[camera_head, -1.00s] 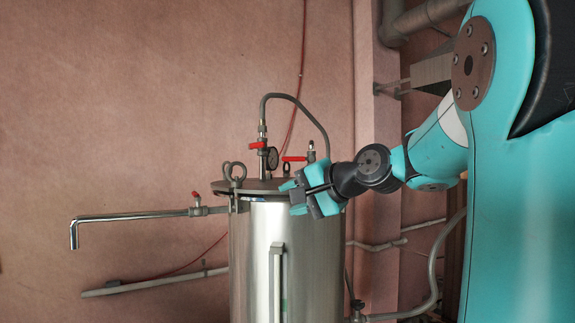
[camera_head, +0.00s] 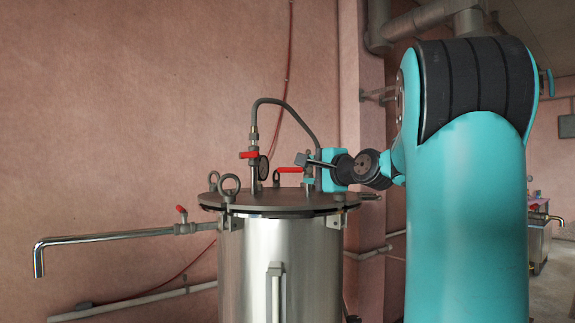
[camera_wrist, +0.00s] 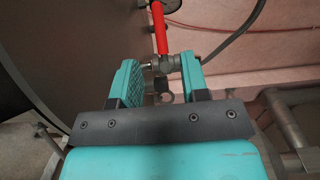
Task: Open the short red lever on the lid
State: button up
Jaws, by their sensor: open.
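A steel tank (camera_head: 248,265) with a dark round lid (camera_head: 245,198) stands at the centre of the head view. On the lid, a shorter red lever (camera_head: 249,155) sits on the left valve and a longer red lever (camera_head: 291,170) on the right fitting. My gripper (camera_head: 310,168) is above the lid's right side, close to the right lever's valve. In the wrist view, my open gripper (camera_wrist: 158,66) has the metal valve body (camera_wrist: 173,62) near its fingertips, with a red lever (camera_wrist: 160,28) rising beyond them. Contact cannot be told.
A curved hose (camera_head: 290,106) arches above the lid behind the levers. Two lifting rings (camera_head: 229,184) stand on the lid's left side. A side outlet pipe (camera_head: 110,237) with its own small red handle (camera_head: 181,209) juts left. Wall pipes run behind at the right.

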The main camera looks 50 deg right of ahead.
aim_at(291, 170)
jog(key=p+x, duration=0.3)
jog(key=x, duration=0.5)
jog(key=shift+w+r, duration=0.15)
jog(key=shift+w, duration=0.05)
jog(key=shift+w+d, duration=0.1)
jog(key=shift+w, duration=0.45)
grip_shut()
